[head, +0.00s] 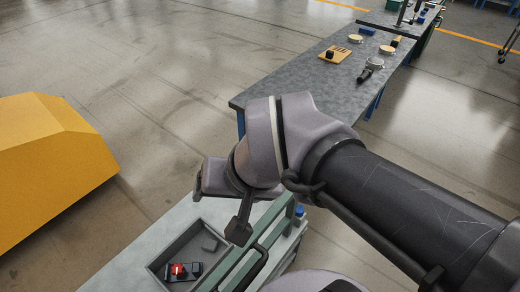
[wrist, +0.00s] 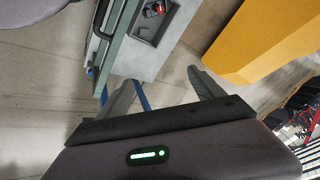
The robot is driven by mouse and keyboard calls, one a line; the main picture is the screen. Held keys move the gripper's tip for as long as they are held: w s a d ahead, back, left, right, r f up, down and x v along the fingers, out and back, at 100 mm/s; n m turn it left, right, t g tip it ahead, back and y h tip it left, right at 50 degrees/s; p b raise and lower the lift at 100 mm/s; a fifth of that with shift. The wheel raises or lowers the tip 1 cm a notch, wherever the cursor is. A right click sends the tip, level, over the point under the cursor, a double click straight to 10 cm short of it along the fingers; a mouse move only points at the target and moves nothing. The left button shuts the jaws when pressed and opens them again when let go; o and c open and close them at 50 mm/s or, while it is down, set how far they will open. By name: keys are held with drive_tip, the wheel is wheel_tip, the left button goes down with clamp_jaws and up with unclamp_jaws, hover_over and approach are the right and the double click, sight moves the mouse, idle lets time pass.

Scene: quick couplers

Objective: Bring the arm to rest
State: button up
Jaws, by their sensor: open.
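My arm reaches across the head view from the lower right, and its wrist end is above the near grey-white worktop (head: 130,262). In the wrist view my gripper (wrist: 162,76) has its two fingers spread well apart with nothing between them. Beyond the fingers are floor and the edge of the worktop. In the head view the fingers are hard to make out against the wrist. Nothing is seen touching the gripper.
A grey tray (head: 160,268) on the near worktop holds a red and black part (head: 178,270). A green frame (head: 262,240) stands beside it. A yellow block (head: 50,160) is at left. A long grey bench (head: 290,85) with several small parts lies behind. Open floor lies between.

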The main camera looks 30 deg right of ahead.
drive_tip(key=s, duration=0.3)
drive_tip(key=shift+s+t, duration=0.2)
drive_tip(key=shift+t, duration=0.1)
idle(1.0)
